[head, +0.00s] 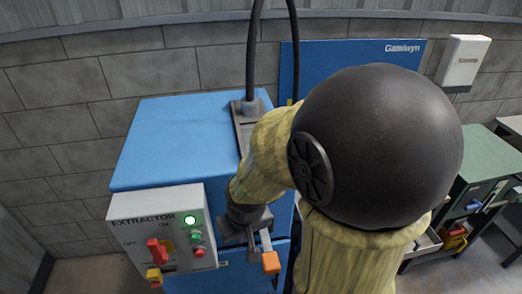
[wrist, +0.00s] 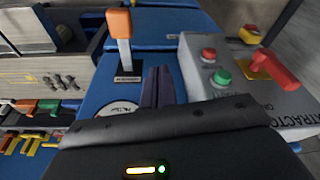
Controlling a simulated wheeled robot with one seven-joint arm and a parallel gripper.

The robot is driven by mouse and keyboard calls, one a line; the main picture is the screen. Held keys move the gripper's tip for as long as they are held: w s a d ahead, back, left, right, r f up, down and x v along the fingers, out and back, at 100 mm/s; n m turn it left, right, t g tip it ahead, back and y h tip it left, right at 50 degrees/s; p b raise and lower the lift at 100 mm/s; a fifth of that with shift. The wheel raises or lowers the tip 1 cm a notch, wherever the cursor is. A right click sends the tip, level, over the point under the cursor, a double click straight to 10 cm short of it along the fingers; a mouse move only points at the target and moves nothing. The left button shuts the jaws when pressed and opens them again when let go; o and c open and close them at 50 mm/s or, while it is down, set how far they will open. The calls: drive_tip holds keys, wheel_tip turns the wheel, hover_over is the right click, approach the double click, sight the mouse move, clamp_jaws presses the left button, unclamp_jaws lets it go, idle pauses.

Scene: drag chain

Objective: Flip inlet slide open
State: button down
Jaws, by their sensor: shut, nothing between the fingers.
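A lever with an orange grip (head: 270,262) and a pale flat stem stands at the front of the blue extractor cabinet (head: 165,140). In the wrist view the orange grip (wrist: 118,24) is up and left of my fingers, with a small label at the stem's foot; I cannot read which part it works. My gripper (wrist: 158,78) is shut and empty, its dark fingers together beside the lever, apart from it in the picture. In the head view my gripper (head: 246,238) is just left of the lever, partly hidden by my arm.
A grey EXTRACTOR control box (head: 165,230) with a lit green lamp, buttons and a red switch sits close to the left of my gripper. Black hoses (head: 254,50) rise from the cabinet top. A green-topped bench (head: 480,150) stands at the right.

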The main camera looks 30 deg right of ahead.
drive_tip(key=w+d+r+g+p, duration=0.1)
drive_tip(key=w+d+r, duration=0.2)
drive_tip(key=w+r, duration=0.2)
drive_tip(key=w+d+r+m+g+p, duration=0.1)
drive_tip(key=w+d+r, duration=0.2)
drive_tip(key=w+r, duration=0.3)
drive_tip(key=w+d+r+m+g+p, duration=0.1)
drive_tip(key=w+d+r+g+p, duration=0.1)
drive_tip(key=w+d+r, duration=0.2)
drive_tip(key=shift+w+r, duration=0.45)
drive_tip(key=shift+w, duration=0.2)
drive_tip(key=shift+w+r, duration=0.45)
drive_tip(key=shift+w, duration=0.15)
drive_tip(key=shift+m+g+y, duration=0.4)
drive_tip(key=shift+m+g, duration=0.1)
drive_tip(key=shift+g, duration=0.2)
drive_tip(key=d+r, duration=0.2)
drive_tip(key=r, duration=0.1)
drive_tip(key=w+d+r, duration=0.1)
drive_tip(key=shift+d+r+p, duration=0.25)
drive_tip(key=shift+r+p, duration=0.05)
drive_tip(key=shift+r, duration=0.05)
